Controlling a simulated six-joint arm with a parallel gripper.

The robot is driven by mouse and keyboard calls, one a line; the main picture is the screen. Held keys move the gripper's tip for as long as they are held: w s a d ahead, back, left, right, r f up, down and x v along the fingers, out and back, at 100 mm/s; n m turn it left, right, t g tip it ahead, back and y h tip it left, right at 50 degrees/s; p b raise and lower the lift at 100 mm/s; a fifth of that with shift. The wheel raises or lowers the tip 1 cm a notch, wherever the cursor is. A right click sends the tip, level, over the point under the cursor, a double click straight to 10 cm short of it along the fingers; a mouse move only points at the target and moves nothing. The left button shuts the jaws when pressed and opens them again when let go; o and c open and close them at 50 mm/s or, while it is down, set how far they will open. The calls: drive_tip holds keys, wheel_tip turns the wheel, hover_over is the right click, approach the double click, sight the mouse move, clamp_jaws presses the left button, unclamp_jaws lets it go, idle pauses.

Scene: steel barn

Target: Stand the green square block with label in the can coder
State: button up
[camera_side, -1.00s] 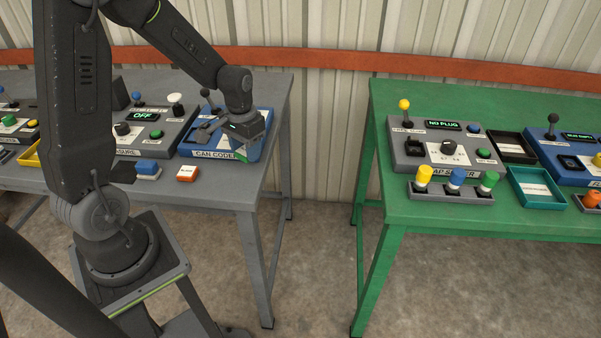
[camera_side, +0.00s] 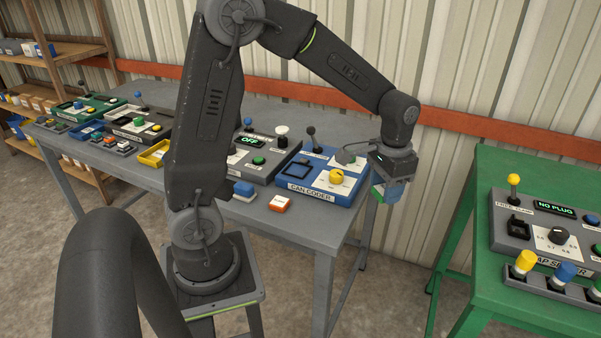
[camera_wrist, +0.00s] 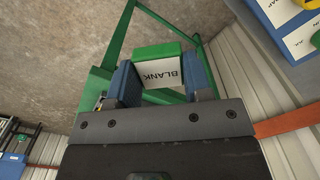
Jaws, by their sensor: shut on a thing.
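The can coder (camera_side: 338,193) is a blue panel on the grey table with a dark square frame, a yellow knob and a black lever. My gripper (camera_side: 390,190) is to the right of it, in the air past the table's right end. In the wrist view my gripper (camera_wrist: 161,82) has its blue fingers shut on the green block (camera_wrist: 158,51), which has a white label reading BLANK. In the side view only a green bit of the block (camera_side: 377,194) shows beside the fingers.
A grey panel reading OFF (camera_side: 257,154) stands left of the can coder. A blue-topped block (camera_side: 244,189) and an orange block with a white label (camera_side: 280,204) lie in front. A green table (camera_side: 474,235) with another station stands at the right, across a gap.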

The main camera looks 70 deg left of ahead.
wheel_tip(320, 180, up, 6)
drive_tip(key=shift+a+f, duration=0.1)
drive_tip(key=shift+f, duration=0.15)
drive_tip(key=s+a+n, duration=0.2)
drive_tip(key=a+n, duration=0.2)
drive_tip(key=a, duration=1)
drive_tip(key=n, duration=0.5)
hover_over(297, 171)
wheel_tip(297, 171, down, 9)
drive_tip(key=shift+a+r, duration=0.1)
drive_tip(key=shift+r, duration=0.05)
drive_tip(key=shift+f, duration=2.35)
drive_tip(key=shift+f, duration=0.1)
drive_tip(key=shift+f, duration=0.45)
drive_tip(key=o, duration=1)
drive_tip(key=shift+c, duration=0.2)
